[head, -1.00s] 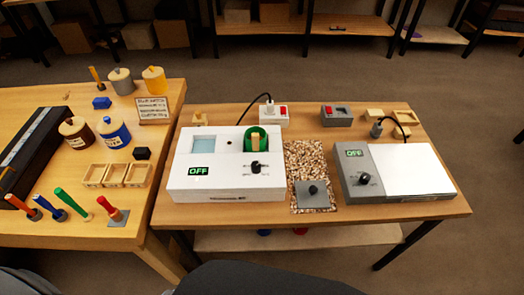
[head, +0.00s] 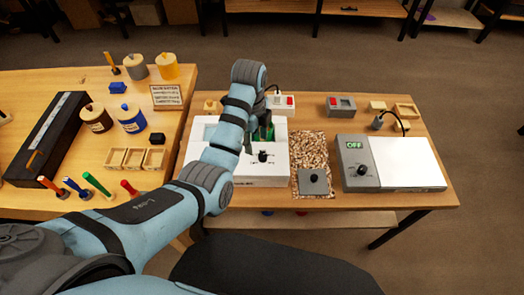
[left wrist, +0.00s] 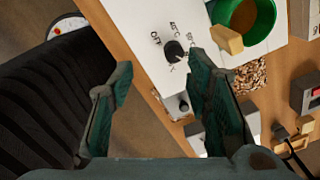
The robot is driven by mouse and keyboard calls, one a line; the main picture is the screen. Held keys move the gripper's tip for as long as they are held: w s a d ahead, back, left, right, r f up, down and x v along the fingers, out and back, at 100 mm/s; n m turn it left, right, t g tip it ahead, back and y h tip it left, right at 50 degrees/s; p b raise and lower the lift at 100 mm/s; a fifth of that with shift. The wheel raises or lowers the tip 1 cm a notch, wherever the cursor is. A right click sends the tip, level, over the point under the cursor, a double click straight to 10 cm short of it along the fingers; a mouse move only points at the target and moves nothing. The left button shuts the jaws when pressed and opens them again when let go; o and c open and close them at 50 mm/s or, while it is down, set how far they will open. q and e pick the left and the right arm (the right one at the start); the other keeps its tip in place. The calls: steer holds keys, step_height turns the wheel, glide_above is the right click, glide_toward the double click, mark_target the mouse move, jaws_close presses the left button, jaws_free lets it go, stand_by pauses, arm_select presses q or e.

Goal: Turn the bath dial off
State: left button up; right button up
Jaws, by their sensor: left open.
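The white bath box (head: 275,176) stands at the left of the right-hand table. Its black dial (head: 263,156) is on the top panel and also shows in the left wrist view (left wrist: 174,50), with OFF and temperature marks around it. I cannot tell surely which mark the dial points to. My left gripper (left wrist: 163,78) is open and empty, its fingers on either side of the dial's line of sight, apart from the dial. In the head view my left arm hides the bath's display and much of its left side. My right gripper is not in view.
A green pot (left wrist: 262,12) with a wooden piece (left wrist: 228,39) sits in the bath beside the dial. A chip-covered mat (head: 310,148) with a grey knob plate (head: 313,182) lies right of the bath. Farther right is a hot plate (head: 410,163) whose display reads OFF.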

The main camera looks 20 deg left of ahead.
mark_target(263, 155)
arm_select(q)
step_height(263, 155, up, 4)
steer(key=w+d+r+m, duration=0.1)
steer(key=w+d+m, duration=0.1)
steer(key=m, duration=0.1)
steer(key=shift+m, duration=0.3)
step_height(263, 155, down, 14)
steer(key=b, duration=0.3)
steer(key=shift+f, duration=0.25)
jaws_close()
